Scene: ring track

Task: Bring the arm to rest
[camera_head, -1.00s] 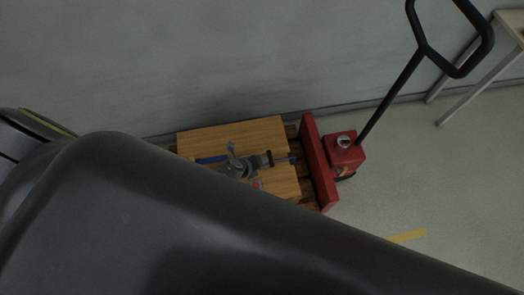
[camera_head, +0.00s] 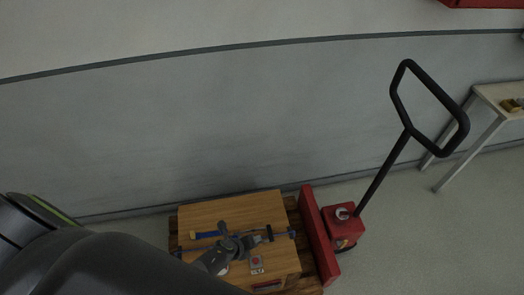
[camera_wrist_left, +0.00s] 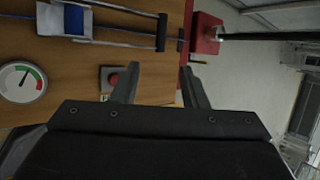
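My left gripper (camera_wrist_left: 158,82) shows in the left wrist view with its two dark fingers spread apart and nothing between them. It hangs over the right part of a wooden worktop (camera_wrist_left: 100,55), just right of a red button (camera_wrist_left: 115,78). My right gripper is not in view.
A gauge (camera_wrist_left: 22,80) lies left of the button. A red pallet jack (camera_head: 342,212) stands right. A table (camera_head: 497,97) stands far right, against the wall.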

